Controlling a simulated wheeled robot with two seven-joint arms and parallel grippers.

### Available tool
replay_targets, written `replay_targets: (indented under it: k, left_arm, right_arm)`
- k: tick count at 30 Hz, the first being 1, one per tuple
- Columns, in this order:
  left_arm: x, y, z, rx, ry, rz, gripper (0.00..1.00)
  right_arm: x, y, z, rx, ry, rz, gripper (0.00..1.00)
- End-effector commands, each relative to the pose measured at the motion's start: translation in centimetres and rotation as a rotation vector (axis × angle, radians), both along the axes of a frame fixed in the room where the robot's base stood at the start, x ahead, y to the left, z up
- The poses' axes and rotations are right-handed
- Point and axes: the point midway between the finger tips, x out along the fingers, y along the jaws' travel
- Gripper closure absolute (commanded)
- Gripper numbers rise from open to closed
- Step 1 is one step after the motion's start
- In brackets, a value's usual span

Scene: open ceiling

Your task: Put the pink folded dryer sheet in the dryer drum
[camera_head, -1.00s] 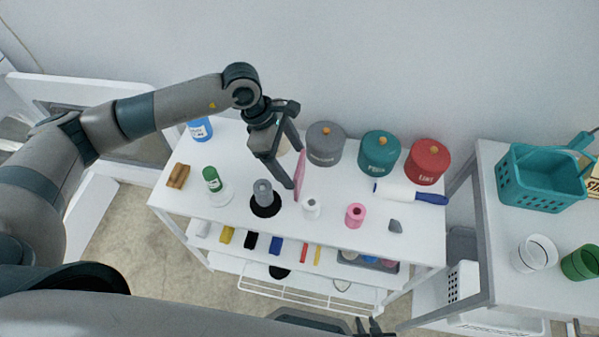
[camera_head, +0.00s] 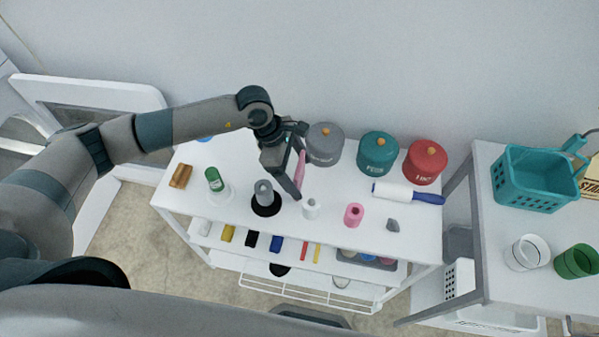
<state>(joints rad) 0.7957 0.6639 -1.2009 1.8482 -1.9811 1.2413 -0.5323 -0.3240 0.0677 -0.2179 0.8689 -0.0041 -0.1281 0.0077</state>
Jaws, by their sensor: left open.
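The pink folded dryer sheet (camera_head: 301,168) stands on edge on the white table's top, left of the grey canister. My left gripper (camera_head: 300,165) is open at the sheet, with one dark finger just left of it. The arm partly covers the view, and I cannot tell whether either finger touches it. A white appliance door with a dark window (camera_head: 85,94) shows at the left, behind my left arm. The dryer drum's inside cannot be made out. My right gripper is not in view.
The white table (camera_head: 330,232) also holds grey (camera_head: 325,150), teal (camera_head: 377,158) and red (camera_head: 424,167) canisters behind, a lint roller (camera_head: 392,191), a pink spool (camera_head: 353,215), a white spool (camera_head: 311,209) and a green-capped bottle (camera_head: 214,181). A teal basket (camera_head: 535,186) stands on the right table.

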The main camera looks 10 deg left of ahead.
Motion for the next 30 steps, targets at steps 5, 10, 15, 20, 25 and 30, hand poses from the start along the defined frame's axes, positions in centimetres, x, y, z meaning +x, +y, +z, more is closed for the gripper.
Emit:
replay_targets:
  k: [5, 10, 15, 20, 25, 30]
  left_arm:
    - [-0.02, -0.26, -0.6, 0.0, 0.0, 0.0, 0.21]
    - [-0.01, -0.25, -0.61, 0.0, 0.0, -0.001, 0.21]
    - [-0.01, -0.24, -0.6, 0.0, 0.0, 0.0, 0.21]
    - [-0.01, -0.23, -0.58, 0.0, 0.0, 0.0, 0.4]
    - [0.0, -0.23, -0.56, 0.0, 0.0, 0.0, 0.47]
    - [0.0, -0.23, -0.56, 0.0, 0.0, 0.0, 0.47]
  right_arm:
    - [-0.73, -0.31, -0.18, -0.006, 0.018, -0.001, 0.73]
    - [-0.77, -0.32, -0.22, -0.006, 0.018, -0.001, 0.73]
    - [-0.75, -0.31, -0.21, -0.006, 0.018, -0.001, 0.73]
    - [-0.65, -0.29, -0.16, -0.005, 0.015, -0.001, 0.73]
    - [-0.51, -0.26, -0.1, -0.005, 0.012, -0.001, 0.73]
    - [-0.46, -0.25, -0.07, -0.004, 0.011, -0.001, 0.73]
